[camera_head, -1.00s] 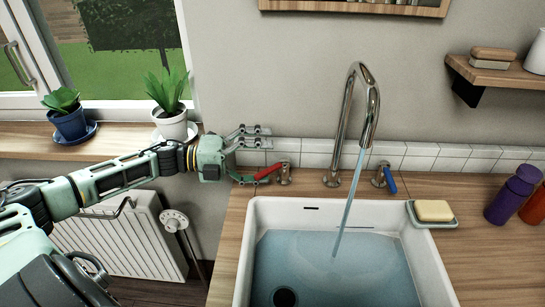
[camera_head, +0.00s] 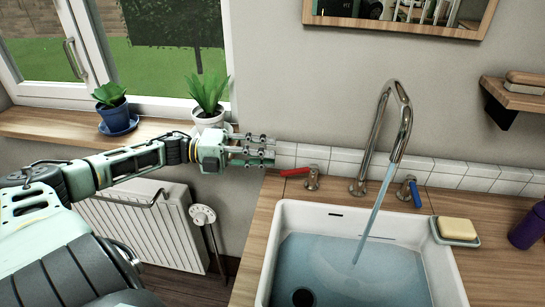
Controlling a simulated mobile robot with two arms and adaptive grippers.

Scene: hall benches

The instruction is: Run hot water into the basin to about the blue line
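The white basin (camera_head: 452,268) is set in the wooden counter and holds bluish water (camera_head: 352,275). A chrome tap (camera_head: 401,118) stands behind it, and a water stream (camera_head: 374,222) runs from the spout into the basin. The red-handled valve (camera_head: 297,172) is left of the tap, its lever pointing left. The blue-handled valve (camera_head: 415,193) is on the right. My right gripper is not in view.
A soap bar (camera_head: 457,228) lies on a dish at the basin's right edge. A purple bottle (camera_head: 528,228) stands at the far right. Two potted plants (camera_head: 112,106) (camera_head: 208,103) stand on the sill behind my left arm. A wall shelf (camera_head: 517,94) and mirror hang above.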

